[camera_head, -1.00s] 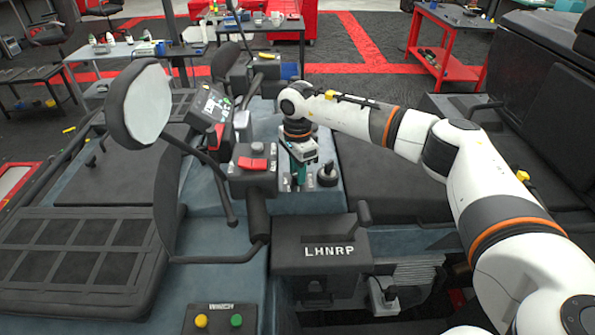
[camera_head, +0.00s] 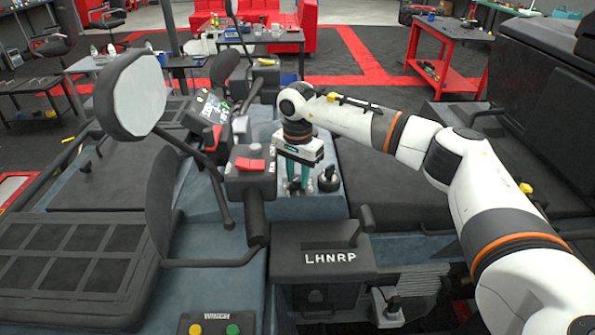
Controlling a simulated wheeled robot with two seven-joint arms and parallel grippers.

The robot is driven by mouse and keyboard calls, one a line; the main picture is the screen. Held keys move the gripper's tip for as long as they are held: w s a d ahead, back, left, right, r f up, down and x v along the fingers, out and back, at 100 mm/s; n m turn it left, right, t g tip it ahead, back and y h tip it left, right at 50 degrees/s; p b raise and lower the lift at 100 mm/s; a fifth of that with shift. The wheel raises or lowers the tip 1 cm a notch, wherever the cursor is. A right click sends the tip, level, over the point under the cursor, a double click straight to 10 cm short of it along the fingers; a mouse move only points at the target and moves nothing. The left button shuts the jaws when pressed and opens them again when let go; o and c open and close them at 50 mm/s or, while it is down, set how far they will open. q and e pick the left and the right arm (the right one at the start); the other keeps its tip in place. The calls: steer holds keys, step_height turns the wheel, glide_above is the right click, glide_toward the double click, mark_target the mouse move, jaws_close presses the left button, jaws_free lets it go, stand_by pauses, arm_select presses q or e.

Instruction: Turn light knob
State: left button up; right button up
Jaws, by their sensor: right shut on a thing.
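My right gripper (camera_head: 297,188) points straight down at the blue-grey console panel (camera_head: 320,209). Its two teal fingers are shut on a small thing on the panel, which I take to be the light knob. The fingers hide nearly all of it, so its angle cannot be told. A black round-based knob (camera_head: 328,179) stands just to the right of the fingers. A dark box with a red rocker switch (camera_head: 249,164) stands just to their left. My left gripper is not in view.
A mirror on a bent arm (camera_head: 131,95) rises at left. A dark seat (camera_head: 390,185) lies to the right, under my right arm.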

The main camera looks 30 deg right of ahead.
steer(key=shift+r, duration=0.15)
steer(key=o, duration=1)
